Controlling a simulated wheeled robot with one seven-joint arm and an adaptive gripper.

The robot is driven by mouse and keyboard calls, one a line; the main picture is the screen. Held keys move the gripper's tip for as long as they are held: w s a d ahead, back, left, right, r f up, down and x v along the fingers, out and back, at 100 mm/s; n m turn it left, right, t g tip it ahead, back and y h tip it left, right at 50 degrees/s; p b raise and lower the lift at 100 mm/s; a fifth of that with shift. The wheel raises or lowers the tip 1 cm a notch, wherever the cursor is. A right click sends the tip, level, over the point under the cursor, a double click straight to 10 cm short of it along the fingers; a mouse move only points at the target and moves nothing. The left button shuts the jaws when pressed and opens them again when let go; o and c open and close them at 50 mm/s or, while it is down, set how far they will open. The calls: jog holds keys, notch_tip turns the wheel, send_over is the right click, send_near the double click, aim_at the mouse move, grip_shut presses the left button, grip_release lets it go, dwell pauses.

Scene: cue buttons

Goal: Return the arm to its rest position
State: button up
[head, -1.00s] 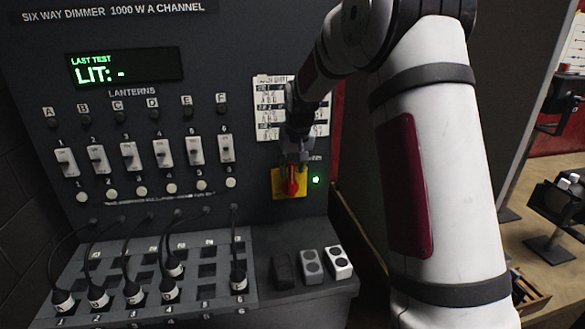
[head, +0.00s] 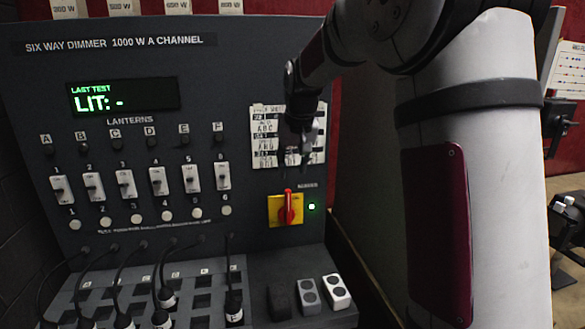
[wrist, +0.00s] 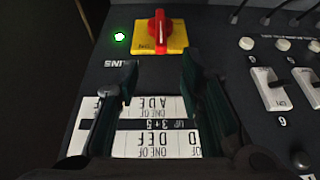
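My gripper (head: 299,160) hangs in front of the paper chart on the dimmer panel, above the red rotary switch (head: 290,208) on its yellow plate. Its two fingers are apart with nothing between them, as the wrist view shows (wrist: 157,85). The red switch also shows in the wrist view (wrist: 157,30), beyond the fingertips and untouched, with its knob upright. My arm reaches in from the right, well forward of my body. The chart (head: 267,140) is partly hidden by my gripper.
Plugs and cables (head: 165,297) stand on the sloping desk below, beside small grey and white blocks (head: 336,291).

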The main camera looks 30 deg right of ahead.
jog(key=s+a+r+n, duration=0.1)
jog(key=s+a+r, duration=0.2)
jog(key=s+a, duration=0.35)
jog(key=s+a+r+n, duration=0.1)
jog(key=s+a+r, duration=0.2)
jog(key=s, duration=0.6)
jog(key=s+a+f, duration=0.2)
jog(key=s, duration=0.7)
jog(key=s+a+f+n+t+y, duration=0.1)
jog(key=s+a+f, duration=0.2)
jog(key=s, duration=0.6)
jog(key=shift+a, duration=0.3)
